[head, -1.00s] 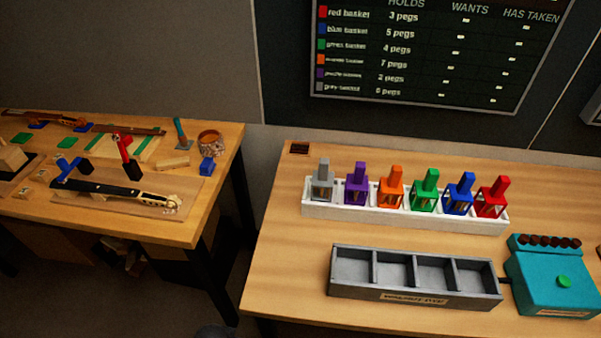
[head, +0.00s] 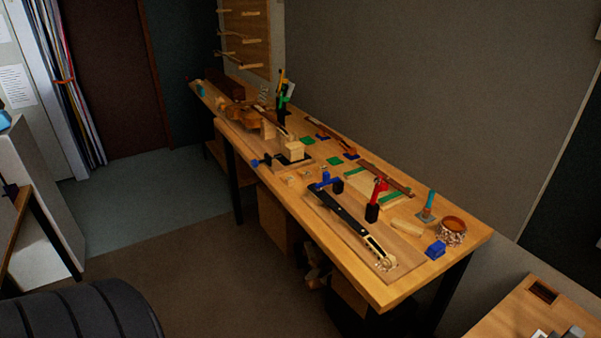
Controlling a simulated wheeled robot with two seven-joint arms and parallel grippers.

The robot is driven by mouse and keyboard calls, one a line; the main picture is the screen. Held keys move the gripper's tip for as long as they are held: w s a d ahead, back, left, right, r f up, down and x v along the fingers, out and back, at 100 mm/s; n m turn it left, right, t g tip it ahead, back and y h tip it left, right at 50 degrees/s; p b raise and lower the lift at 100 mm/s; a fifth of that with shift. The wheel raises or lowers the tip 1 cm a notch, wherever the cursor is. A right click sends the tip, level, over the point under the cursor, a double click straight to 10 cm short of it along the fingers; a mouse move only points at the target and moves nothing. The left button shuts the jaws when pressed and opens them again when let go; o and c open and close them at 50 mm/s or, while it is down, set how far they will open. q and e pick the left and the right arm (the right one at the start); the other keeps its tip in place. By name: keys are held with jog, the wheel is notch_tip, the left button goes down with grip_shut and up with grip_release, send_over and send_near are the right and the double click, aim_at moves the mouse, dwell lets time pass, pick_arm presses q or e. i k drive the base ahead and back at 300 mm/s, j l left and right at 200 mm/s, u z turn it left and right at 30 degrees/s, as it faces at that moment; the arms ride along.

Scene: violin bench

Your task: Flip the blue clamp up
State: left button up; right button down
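The blue clamp (head: 325,181) is on the violin bench in the middle of the head view, by the far end of a black fingerboard (head: 338,208). A black part shows beside it; the clamp is small here and I cannot tell whether its arm is up or down. The red clamp (head: 379,188) stands farther right along the same neck, with a black block at its foot. The neck ends in a pale scroll (head: 380,255) toward the bench's near right corner. Neither of my grippers is in view.
The wooden bench (head: 375,287) runs along the wall, with open floor (head: 200,250) on its left side. A blue block (head: 435,250), a round basket (head: 452,231) and a violin (head: 245,115) are on it. Another table (head: 500,318) is at the lower right.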

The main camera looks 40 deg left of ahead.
aim_at(326, 178)
jog(key=u, duration=1.05)
jog(key=j+u, duration=0.1)
jog(key=j, duration=0.25)
jog(key=i, duration=0.05)
